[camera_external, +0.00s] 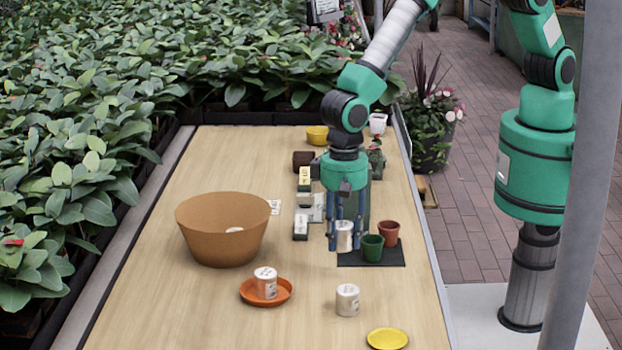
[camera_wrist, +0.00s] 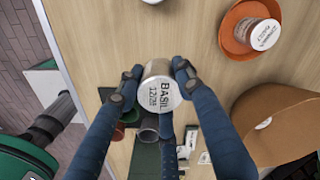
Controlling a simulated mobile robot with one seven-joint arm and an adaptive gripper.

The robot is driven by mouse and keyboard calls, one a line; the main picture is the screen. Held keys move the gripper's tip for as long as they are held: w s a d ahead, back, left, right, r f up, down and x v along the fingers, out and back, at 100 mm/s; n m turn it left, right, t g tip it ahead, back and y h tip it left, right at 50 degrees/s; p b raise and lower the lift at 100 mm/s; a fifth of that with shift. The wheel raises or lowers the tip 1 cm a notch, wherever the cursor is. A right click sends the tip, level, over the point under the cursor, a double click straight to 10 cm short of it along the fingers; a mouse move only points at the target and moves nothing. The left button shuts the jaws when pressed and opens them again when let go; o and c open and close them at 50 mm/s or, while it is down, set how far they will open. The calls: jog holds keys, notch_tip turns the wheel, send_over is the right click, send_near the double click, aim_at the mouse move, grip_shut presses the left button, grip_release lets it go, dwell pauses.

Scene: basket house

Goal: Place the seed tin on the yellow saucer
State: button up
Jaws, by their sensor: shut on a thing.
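My gripper (camera_external: 345,240) is shut on a white seed tin (camera_external: 344,229), beside the small pots. In the wrist view the tin's lid (camera_wrist: 160,93) reads BASIL 12/28 and sits between both fingertips (camera_wrist: 156,84). I cannot tell its exact height above the surface. The yellow saucer (camera_external: 387,339) lies empty at the table's near right, apart from my gripper; the wrist view does not show it. A second white tin (camera_external: 347,300) stands on the bare table between my gripper and the saucer. A third tin (camera_external: 265,279) stands on an orange saucer (camera_external: 286,294).
A black mat (camera_external: 391,257) holds a green pot (camera_external: 372,248) and a red pot (camera_external: 389,232) close beside my gripper. A wide terracotta bowl (camera_external: 222,245) stands to the left. Small boxes (camera_external: 301,226) and a yellow bowl (camera_external: 317,134) are farther back. The near left tabletop is clear.

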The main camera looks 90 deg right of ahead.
jog(key=s+a+f+m+p, duration=0.1)
jog(key=s+a, duration=0.2)
jog(key=s, duration=0.3)
jog(key=s+a+f+m+p, duration=0.1)
jog(key=s+a, duration=0.3)
jog(key=s, duration=0.2)
jog(key=s+a+f+m+p, duration=0.1)
jog(key=s+a+m, duration=0.1)
jog(key=s, duration=0.5)
jog(key=shift+a+f, duration=0.3)
jog(key=shift+a, duration=0.55)
send_over(388, 338)
jog(key=shift+f+b, duration=0.4)
jog(key=shift+f, duration=0.35)
jog(key=shift+f, duration=1.75)
jog(key=shift+f, duration=0.15)
jog(key=o, duration=1.1)
jog(key=shift+o, duration=0.2)
